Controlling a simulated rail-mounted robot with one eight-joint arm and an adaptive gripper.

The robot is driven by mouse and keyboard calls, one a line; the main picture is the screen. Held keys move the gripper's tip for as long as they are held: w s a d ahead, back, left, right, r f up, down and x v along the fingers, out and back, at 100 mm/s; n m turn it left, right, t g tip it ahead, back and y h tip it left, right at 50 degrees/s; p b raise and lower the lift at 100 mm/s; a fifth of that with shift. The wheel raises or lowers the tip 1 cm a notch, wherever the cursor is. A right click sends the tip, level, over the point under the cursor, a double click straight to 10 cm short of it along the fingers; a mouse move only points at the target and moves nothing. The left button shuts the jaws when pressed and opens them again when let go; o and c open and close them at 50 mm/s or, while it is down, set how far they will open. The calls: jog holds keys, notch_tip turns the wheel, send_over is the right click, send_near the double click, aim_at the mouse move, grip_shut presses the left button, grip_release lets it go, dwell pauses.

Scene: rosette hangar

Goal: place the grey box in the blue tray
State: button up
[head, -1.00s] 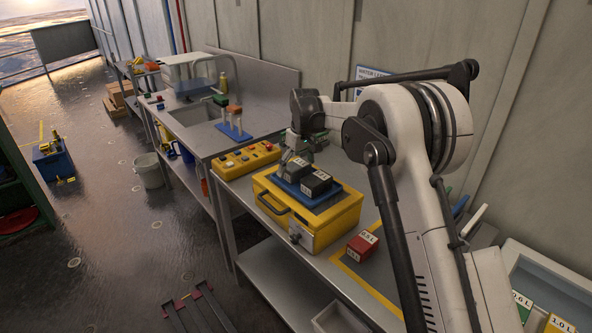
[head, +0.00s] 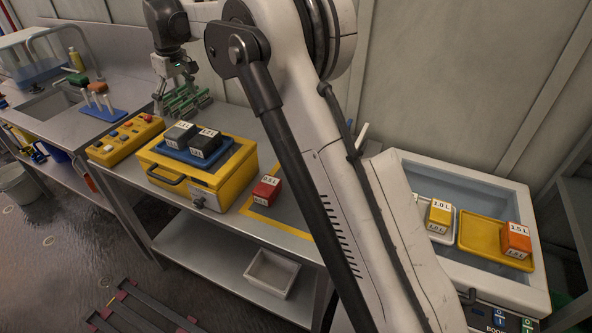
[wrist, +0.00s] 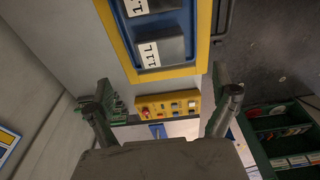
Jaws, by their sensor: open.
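The grey box (head: 180,134) sits in the blue tray (head: 171,153) on top of a yellow case, at the tray's left side. A darker, near-black box (head: 206,143) is beside it in the same tray. In the wrist view the grey box (wrist: 173,46), labelled 1.1 L, shows near the top, in the blue tray (wrist: 122,42). My gripper (head: 178,98) is open and empty, raised behind the case and apart from both boxes. Its two spread fingers also show in the wrist view (wrist: 165,95), with nothing between them.
The yellow case (head: 231,176) stands beside a yellow button panel (head: 125,138). A green rack (head: 187,104) is behind, near my gripper. A red box (head: 266,190) lies right of the case. A yellow tray (head: 475,235) and an orange box (head: 516,240) are at far right.

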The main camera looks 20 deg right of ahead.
jog(key=s+d+r+m+t, duration=0.1)
jog(key=s+d+r, duration=0.35)
jog(key=s, duration=0.35)
jog(key=s+d+r+m+t, duration=0.1)
jog(key=s+d+r+m, duration=0.15)
jog(key=s+d, duration=0.45)
jog(key=s+d+r+m+t, duration=0.1)
jog(key=s+d+r, duration=0.3)
jog(key=s, duration=0.5)
jog(key=s+d+f+m+t, duration=0.1)
jog(key=s+d+f, duration=0.1)
jog(key=s, duration=0.6)
jog(key=s+d+f+m+t, duration=0.1)
jog(key=s+d+f, duration=0.2)
jog(key=s+f, duration=0.2)
jog(key=s+d+f+m+h, duration=0.1)
jog(key=s+f, duration=0.3)
jog(key=s, duration=0.6)
jog(key=shift+s+d+m+t, duration=0.4)
jog(key=shift+d+m, duration=0.15)
jog(key=shift+d, duration=0.25)
notch_tip(320, 180, down, 5)
jog(key=b, duration=0.4)
jog(key=shift+r+b, duration=0.2)
jog(key=shift+b, duration=0.2)
